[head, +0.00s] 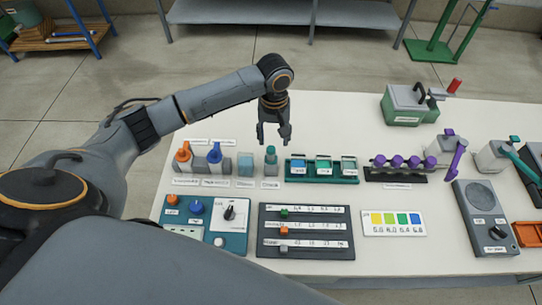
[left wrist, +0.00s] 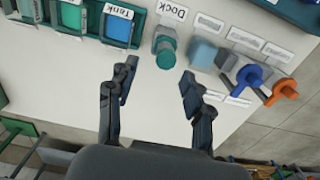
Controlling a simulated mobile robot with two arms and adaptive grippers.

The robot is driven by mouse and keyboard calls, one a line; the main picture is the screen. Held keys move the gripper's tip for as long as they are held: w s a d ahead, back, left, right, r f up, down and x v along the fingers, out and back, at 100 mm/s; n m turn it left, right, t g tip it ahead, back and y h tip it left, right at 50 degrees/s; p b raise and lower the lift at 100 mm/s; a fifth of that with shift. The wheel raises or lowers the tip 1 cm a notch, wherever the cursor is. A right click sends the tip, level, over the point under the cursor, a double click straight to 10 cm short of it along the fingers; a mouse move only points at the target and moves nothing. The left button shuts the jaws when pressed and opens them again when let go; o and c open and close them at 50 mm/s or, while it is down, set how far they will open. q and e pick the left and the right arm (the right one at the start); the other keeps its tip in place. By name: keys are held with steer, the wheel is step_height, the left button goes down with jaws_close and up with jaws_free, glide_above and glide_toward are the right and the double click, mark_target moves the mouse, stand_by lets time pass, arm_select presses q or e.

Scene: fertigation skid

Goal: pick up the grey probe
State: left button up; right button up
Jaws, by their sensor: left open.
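My left gripper (head: 273,138) is open and empty, pointing down above the back part of the table. Its two fingers are spread apart in the left wrist view (left wrist: 155,92). A teal-topped upright piece (head: 270,154) stands at the label "Dock", just below the gripper in the head view. It also shows beyond the fingertips in the left wrist view (left wrist: 165,46), apart from them. I cannot make out for certain a grey probe; whether this piece holds or is it, I cannot tell. My right gripper is not in view.
Left of the dock are a pale blue block (head: 245,163), a blue piece (head: 214,153) and an orange piece (head: 183,152). To the right are a green tray (head: 322,181) and a rack of purple knobs (head: 394,176).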

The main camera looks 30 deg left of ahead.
mark_target(271, 148)
arm_select(q)
steer(key=shift+f, duration=0.3)
steer(key=f, duration=0.1)
steer(key=f+p, duration=0.1)
steer(key=shift+s+a+f+p, duration=0.3)
steer(key=shift+s+f+p, duration=0.05)
steer(key=shift+f, duration=0.05)
step_height(271, 148, down, 2)
steer(key=shift+f, duration=0.2)
steer(key=c, duration=1)
jaws_close()
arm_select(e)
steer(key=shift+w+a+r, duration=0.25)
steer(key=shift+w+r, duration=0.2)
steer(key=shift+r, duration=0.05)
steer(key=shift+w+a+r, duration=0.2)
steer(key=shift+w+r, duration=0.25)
